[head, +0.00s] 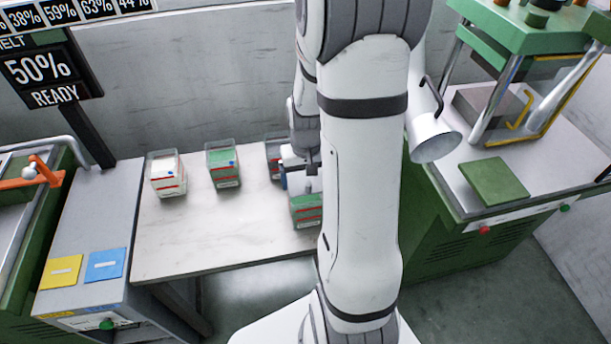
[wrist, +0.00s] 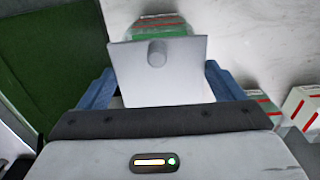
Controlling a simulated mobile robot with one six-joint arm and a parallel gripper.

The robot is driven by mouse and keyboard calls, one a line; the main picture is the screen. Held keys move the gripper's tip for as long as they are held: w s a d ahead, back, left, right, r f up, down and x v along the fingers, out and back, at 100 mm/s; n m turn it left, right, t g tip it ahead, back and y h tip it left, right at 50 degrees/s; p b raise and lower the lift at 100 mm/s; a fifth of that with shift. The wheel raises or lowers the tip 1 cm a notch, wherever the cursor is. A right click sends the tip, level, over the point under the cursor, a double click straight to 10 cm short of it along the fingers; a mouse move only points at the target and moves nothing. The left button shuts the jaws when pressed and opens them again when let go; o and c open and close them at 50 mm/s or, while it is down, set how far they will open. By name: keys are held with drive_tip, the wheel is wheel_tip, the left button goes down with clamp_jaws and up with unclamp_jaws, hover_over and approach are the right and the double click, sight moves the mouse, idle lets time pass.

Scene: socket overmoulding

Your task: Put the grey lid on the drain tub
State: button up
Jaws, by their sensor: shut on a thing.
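My gripper (wrist: 160,88) has its blue fingers closed on either side of the grey lid (wrist: 128,72), a flat square plate with a round knob. In the wrist view the lid hides part of a clear tub with green contents (wrist: 160,22) just beyond it. In the head view my gripper (head: 292,172) is above the table's right part, behind the front green-filled tub (head: 307,212). A greyish tub (head: 273,148) stands behind it, partly hidden by my arm. I cannot tell which tub is the drain tub, nor whether the lid touches one.
A white-filled tub (head: 167,176) and another green-filled tub (head: 224,166) stand left on the pale table (head: 190,235). A green press (head: 500,180) borders the table on the right. A grey bench (head: 75,225) with yellow and blue plates is on the left. The table's front left is clear.

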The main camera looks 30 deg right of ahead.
drive_tip(key=shift+f+b, duration=1.3)
drive_tip(key=shift+f, duration=0.45)
drive_tip(key=o, duration=0.7)
drive_tip(key=shift+o, duration=0.2)
drive_tip(key=shift+r, duration=0.1)
wheel_tip(320, 180, up, 8)
drive_tip(key=shift+f, duration=0.2)
